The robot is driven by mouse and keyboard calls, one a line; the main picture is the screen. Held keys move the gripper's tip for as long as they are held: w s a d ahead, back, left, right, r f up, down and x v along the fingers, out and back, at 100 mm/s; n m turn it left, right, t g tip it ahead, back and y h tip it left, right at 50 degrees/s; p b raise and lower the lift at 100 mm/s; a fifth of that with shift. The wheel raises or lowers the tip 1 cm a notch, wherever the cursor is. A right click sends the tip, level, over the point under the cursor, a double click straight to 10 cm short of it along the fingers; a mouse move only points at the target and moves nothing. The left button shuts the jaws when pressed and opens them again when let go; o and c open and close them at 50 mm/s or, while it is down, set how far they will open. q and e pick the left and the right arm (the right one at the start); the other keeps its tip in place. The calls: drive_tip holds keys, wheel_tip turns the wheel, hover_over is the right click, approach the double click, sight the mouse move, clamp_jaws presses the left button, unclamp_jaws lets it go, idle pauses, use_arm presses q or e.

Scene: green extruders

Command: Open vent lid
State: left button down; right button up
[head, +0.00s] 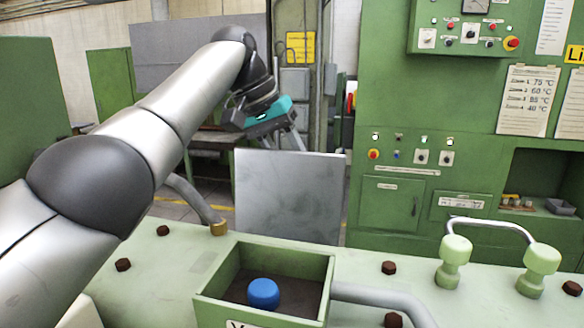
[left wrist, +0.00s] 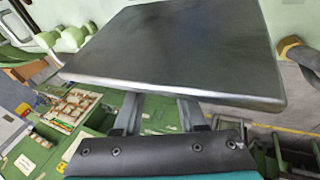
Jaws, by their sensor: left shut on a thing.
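The vent lid is a flat grey metal plate (head: 290,195), standing about upright behind an open green box (head: 205,296). A blue round knob (head: 263,294) sits inside the box. My left gripper (head: 292,138) is at the lid's top edge, on its far side. In the left wrist view the lid (left wrist: 180,50) fills the upper middle, and the two fingers of my left gripper (left wrist: 160,105) reach behind its near edge. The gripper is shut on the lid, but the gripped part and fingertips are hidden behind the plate. My right gripper is not in view.
The green machine top (head: 360,255) has dark bolts, and a grey pipe (head: 380,298) runs from the box. A bent metal handle on green posts (head: 490,226) stands at the right. A green control cabinet (head: 430,110) stands behind. A pipe with a brass end (head: 218,228) is left of the lid.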

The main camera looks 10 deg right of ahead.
use_arm(q)
drive_tip(key=shift+a+f, duration=0.1)
drive_tip(key=shift+f, duration=0.4)
drive_tip(key=c, duration=0.8)
unclamp_jaws()
drive_tip(key=shift+s, duration=0.1)
drive_tip(key=o, duration=0.4)
drive_tip(key=shift+r, duration=0.2)
drive_tip(key=shift+c, duration=0.2)
drive_tip(key=shift+r, duration=0.2)
